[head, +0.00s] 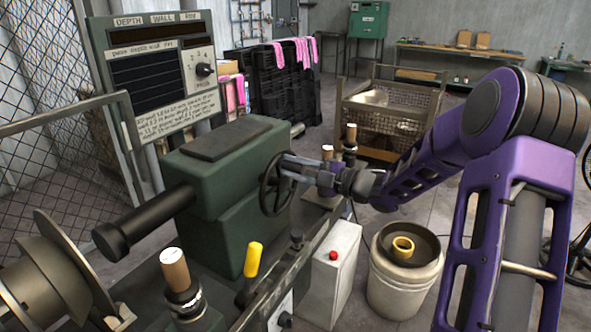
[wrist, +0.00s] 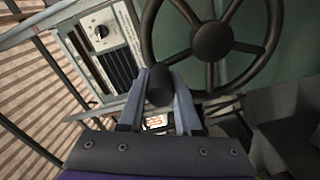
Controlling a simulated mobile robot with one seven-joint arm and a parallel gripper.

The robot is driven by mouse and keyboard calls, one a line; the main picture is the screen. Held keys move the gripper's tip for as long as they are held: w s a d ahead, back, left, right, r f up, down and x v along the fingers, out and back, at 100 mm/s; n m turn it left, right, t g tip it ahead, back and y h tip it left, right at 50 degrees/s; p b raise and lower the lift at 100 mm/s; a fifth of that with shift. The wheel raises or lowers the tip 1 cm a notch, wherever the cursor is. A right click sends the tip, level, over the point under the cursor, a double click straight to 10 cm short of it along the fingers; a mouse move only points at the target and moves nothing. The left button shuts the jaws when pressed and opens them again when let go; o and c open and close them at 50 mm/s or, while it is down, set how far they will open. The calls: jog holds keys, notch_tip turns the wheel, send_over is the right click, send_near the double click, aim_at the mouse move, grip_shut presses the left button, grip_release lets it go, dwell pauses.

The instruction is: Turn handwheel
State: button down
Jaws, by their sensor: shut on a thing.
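The black spoked handwheel (head: 275,185) is mounted on the right end of the green machine housing (head: 226,165). In the wrist view the handwheel (wrist: 268,57) fills the upper middle and right, with its round hub and a dark knob handle (wrist: 160,86) near its lower left rim. My gripper (head: 285,164) reaches the wheel from the right. In the wrist view the two grey fingers of my gripper (wrist: 160,90) stand on either side of the knob and are shut on it. The far side of the knob is hidden.
A control panel (head: 160,70) stands behind the machine on the left. A wire-mesh cart (head: 390,110) and a white bucket (head: 402,280) stand to the right. A yellow-handled lever (head: 253,260) and a box with a red button (head: 333,256) are in front.

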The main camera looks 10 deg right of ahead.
aim_at(267, 204)
jog(key=shift+s+a+f+n, duration=0.25)
jog(key=shift+s+a+n, duration=0.3)
jog(key=shift+n, duration=0.45)
jog(key=n, duration=0.1)
jog(key=s+a+f+n, duration=0.1)
jog(key=n, duration=0.1)
jog(key=shift+s+f+n, duration=0.1)
jog(key=shift+s+n, duration=0.2)
jog(key=f+n, duration=0.1)
jog(key=s+a+f+n, duration=0.1)
jog(key=n, duration=0.1)
jog(key=shift+s+n, duration=0.1)
jog(key=shift+n, duration=0.2)
jog(key=n, duration=0.1)
jog(key=f+n, duration=0.1)
jog(key=shift+s+a+f+n, duration=0.2)
jog(key=shift+s+f+n, duration=0.1)
jog(key=n, duration=0.1)
jog(key=f+n, duration=0.1)
jog(key=shift+s+a+f+n, duration=0.1)
jog(key=shift+s+f+n, duration=0.05)
jog(key=shift+f+n, duration=0.95)
jog(key=shift+n, duration=0.5)
jog(key=shift+f, duration=0.15)
